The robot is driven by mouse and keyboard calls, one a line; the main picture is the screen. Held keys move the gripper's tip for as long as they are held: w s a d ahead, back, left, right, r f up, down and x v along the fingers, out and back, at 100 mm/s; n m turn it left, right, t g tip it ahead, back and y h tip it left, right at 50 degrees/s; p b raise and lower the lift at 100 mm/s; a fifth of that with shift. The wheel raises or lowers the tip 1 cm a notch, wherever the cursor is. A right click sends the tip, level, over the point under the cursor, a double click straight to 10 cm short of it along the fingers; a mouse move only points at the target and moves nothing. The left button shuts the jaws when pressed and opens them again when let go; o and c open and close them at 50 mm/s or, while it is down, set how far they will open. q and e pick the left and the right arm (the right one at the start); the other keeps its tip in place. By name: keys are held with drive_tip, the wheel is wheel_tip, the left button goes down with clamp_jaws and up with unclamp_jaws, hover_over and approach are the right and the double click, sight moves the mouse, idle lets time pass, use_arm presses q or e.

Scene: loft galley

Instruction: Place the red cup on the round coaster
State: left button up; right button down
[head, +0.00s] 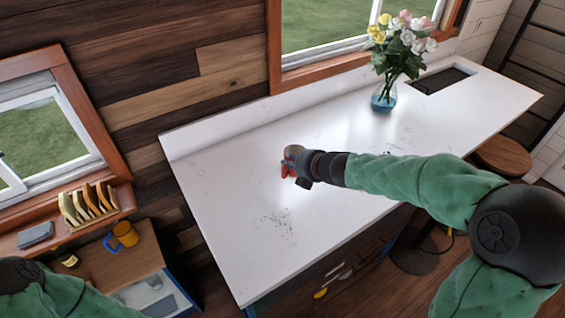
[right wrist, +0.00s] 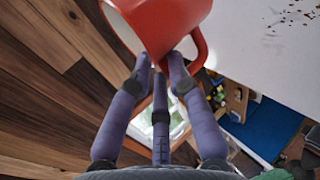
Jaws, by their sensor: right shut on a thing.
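The red cup (head: 286,170) is in my right gripper (head: 293,163), over the white counter (head: 345,135). In the right wrist view the cup (right wrist: 170,22) fills the top middle, with its pale inside at the upper left and its handle (right wrist: 200,48) at the right. The purple-grey fingers of my right gripper (right wrist: 160,66) close on the cup's near side by the handle. I cannot tell whether the cup touches the counter. I cannot make out the round coaster in either view. My left arm shows at the lower left of the head view, but its gripper is out of frame.
A glass vase (head: 384,98) of flowers stands on the counter's far right, near a dark inset (head: 441,80). Dark specks mark the counter top. A yellow mug (head: 125,234) stands on a wooden cabinet at left. A round stool (head: 502,157) is at right.

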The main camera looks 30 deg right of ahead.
sight(293, 152)
drive_tip(key=w+d+f, duration=0.1)
drive_tip(key=w, duration=0.1)
drive_tip(key=w+d+f, duration=0.1)
drive_tip(key=w, duration=0.2)
drive_tip(key=w+d+f, duration=0.2)
drive_tip(key=shift+w, duration=0.35)
drive_tip(key=shift+w+d+f+b, duration=0.55)
drive_tip(key=shift+w+f, duration=0.3)
drive_tip(key=shift+f, duration=0.7)
drive_tip(key=shift+w+d+f+b, duration=0.55)
drive_tip(key=shift+w+f, duration=0.25)
drive_tip(key=shift+f, duration=0.7)
drive_tip(key=shift+w+d+f+b, duration=0.4)
drive_tip(key=shift+w+f+b, duration=0.35)
drive_tip(key=shift+f, duration=0.8)
